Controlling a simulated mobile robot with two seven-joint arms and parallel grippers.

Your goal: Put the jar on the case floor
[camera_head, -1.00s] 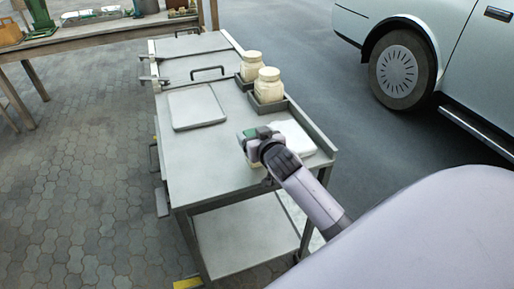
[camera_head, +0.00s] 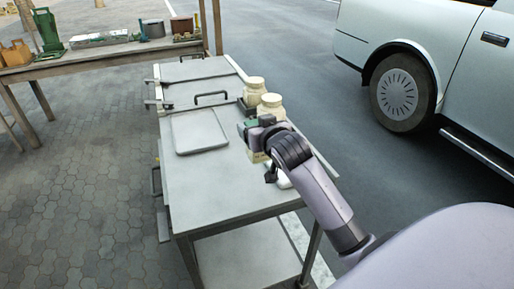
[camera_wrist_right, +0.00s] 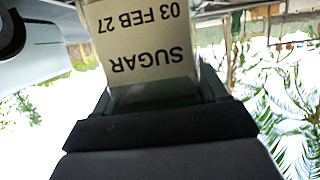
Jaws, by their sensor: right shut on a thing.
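My right gripper (camera_head: 250,132) is over the right side of the grey metal cart, shut on a jar. In the right wrist view, the held jar's label (camera_wrist_right: 146,42) reads "SUGAR" and "03 FEB 27", upside down in the picture. Whether the jar touches anything below is unclear. I cannot tell which part is the case. My left gripper is not in view.
Two cream jars (camera_head: 254,88) stand at the cart's right edge, beyond my gripper. A shallow grey tray (camera_head: 199,131) lies left of it. The cart's near top (camera_head: 215,190) is clear. A wooden workbench (camera_head: 100,53) and a parked car (camera_head: 450,60) stand beyond.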

